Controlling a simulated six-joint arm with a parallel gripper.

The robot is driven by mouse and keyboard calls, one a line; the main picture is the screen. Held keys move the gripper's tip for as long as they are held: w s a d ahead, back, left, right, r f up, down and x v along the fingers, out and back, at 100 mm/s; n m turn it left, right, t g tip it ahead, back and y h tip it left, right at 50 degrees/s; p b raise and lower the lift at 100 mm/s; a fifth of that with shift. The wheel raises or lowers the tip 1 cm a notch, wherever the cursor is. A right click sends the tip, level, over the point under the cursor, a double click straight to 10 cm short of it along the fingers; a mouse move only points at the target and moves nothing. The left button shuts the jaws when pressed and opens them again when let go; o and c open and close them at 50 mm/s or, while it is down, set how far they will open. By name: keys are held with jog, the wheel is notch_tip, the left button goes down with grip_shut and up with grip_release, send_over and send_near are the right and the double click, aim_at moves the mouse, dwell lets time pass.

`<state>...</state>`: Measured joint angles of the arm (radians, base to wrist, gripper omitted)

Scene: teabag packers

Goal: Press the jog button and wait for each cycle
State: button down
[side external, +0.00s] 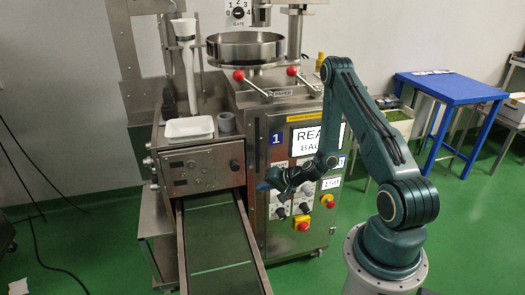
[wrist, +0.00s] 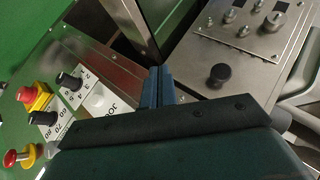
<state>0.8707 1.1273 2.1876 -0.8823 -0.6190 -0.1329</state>
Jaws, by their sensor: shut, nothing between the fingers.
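The machine's control panel (side external: 290,236) faces my arm in the side external view. In the wrist view a pale plate marked JOG (wrist: 101,99) shows left of my gripper (wrist: 158,72); its lower edge is partly hidden by my gripper's body. In the side external view my gripper (side external: 264,186) is at the panel's left side, above the knobs. Its blue fingers are together and empty. They appear beside the JOG plate, not over it; the distance to the panel cannot be told. The display (side external: 318,138) reads "REA" and "BAG", the rest hidden by my arm.
Black knobs (wrist: 68,81), a yellow-based red button (wrist: 27,95) and another red button (wrist: 10,159) lie near the JOG plate. A conveyor (side external: 215,245) runs out below the grey control box (side external: 203,171). A blue table (side external: 455,88) stands far right.

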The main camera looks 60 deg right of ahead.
jog(key=s+d+f+m+g+h, duration=0.1)
jog(key=s+d+f+m+h, duration=0.2)
jog(key=s+f+m, duration=0.4)
jog(key=s+f+h, duration=0.1)
jog(key=s+f, duration=0.2)
jog(key=f, duration=0.3)
jog(key=shift+d+f, duration=0.35)
jog(key=shift+d, duration=0.05)
jog(key=shift+w+d, duration=0.1)
jog(key=shift+d, duration=0.05)
jog(key=w+d, duration=0.6)
dwell(0.4)
